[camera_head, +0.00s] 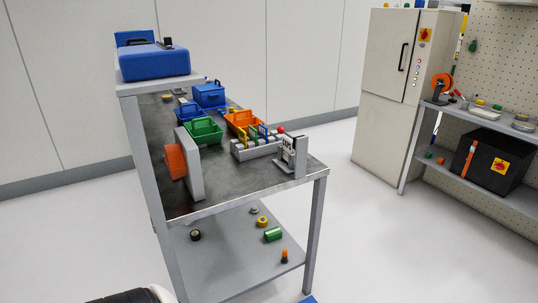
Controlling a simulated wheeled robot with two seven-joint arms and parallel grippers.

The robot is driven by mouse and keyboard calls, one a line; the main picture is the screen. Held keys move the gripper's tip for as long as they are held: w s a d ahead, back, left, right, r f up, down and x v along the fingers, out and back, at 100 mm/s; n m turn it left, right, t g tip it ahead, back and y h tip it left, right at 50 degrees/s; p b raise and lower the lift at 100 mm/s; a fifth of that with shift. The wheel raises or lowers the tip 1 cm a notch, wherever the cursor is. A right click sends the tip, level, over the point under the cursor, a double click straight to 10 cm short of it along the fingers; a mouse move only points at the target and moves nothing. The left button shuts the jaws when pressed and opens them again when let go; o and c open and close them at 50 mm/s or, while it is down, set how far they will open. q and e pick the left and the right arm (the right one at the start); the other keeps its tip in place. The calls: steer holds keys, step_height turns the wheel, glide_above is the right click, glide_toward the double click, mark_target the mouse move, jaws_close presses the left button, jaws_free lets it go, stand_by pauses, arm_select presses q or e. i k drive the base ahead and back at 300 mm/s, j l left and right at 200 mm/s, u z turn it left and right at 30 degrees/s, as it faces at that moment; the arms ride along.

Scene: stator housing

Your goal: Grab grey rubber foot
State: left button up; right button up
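A small grey piece (253,210) lies on the lower shelf of the workbench, near its back. It is too small for me to tell if it is the grey rubber foot. A dark round piece (195,235) lies at the left of the same shelf. Part of my own body, black and white, shows at the bottom left edge. Neither of my grippers is in view.
The workbench top (240,183) holds green (203,131), orange and blue bins, a grey rack and a metal fixture (291,155). The lower shelf (232,262) also holds yellow, green and orange pieces. A cabinet (385,110) stands at right; open floor lies between.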

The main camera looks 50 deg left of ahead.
mark_target(254, 210)
steer(key=u, duration=1.8)
steer(key=z, duration=1.75)
steer(key=i+l+z, duration=0.15)
steer(key=l, duration=0.25)
steer(key=l+z, duration=0.2)
steer(key=l, duration=0.25)
steer(key=i+l+z, duration=0.15)
steer(key=l, duration=0.2)
steer(key=i+l, duration=0.4)
steer(key=i, duration=0.15)
steer(key=i+l, duration=0.35)
steer(key=i, duration=0.2)
steer(key=i+u, duration=0.35)
steer(key=i, duration=0.25)
steer(key=i+u, duration=0.35)
steer(key=i, duration=0.25)
steer(key=i+l+u, duration=0.35)
steer(key=i, duration=0.2)
steer(key=i+j+u, duration=0.3)
steer(key=u, duration=0.2)
steer(key=i+j+u, duration=0.1)
steer(key=i+u, duration=0.7)
steer(key=u, duration=0.15)
steer(key=i+l+u, duration=0.15)
steer(key=i+u, duration=0.3)
steer(key=i+l+u, duration=0.25)
steer(key=u, duration=0.25)
steer(key=i+l, duration=0.05)
